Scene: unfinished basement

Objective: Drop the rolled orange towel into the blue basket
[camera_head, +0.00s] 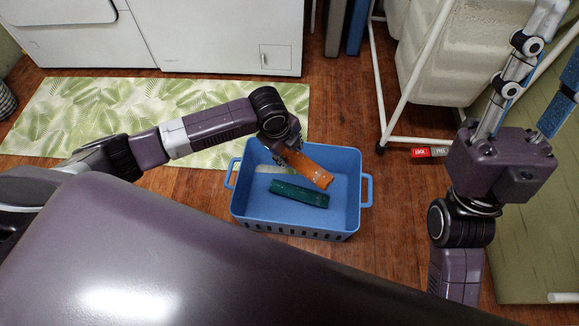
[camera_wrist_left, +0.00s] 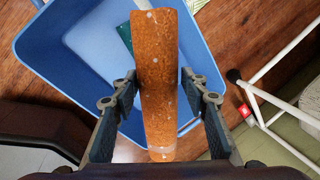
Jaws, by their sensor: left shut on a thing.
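The rolled orange towel (camera_head: 310,170) is held by my left gripper (camera_head: 292,150) over the blue basket (camera_head: 285,222). In the left wrist view the towel (camera_wrist_left: 158,95) stands lengthwise between the two fingers of the left gripper (camera_wrist_left: 160,90), with the basket (camera_wrist_left: 55,60) behind it. The basket is open at the top and sits on the wooden floor. A dark green rolled item (camera_head: 299,194) lies inside it. My right gripper (camera_head: 540,75) is raised at the right, fingers spread and empty.
A leaf-pattern mat (camera_head: 90,115) lies on the floor behind and left of the basket. White appliances (camera_head: 225,35) stand at the back. A white-framed rack (camera_head: 385,95) stands at the right, with a small red-and-white tag (camera_head: 428,152) by its foot.

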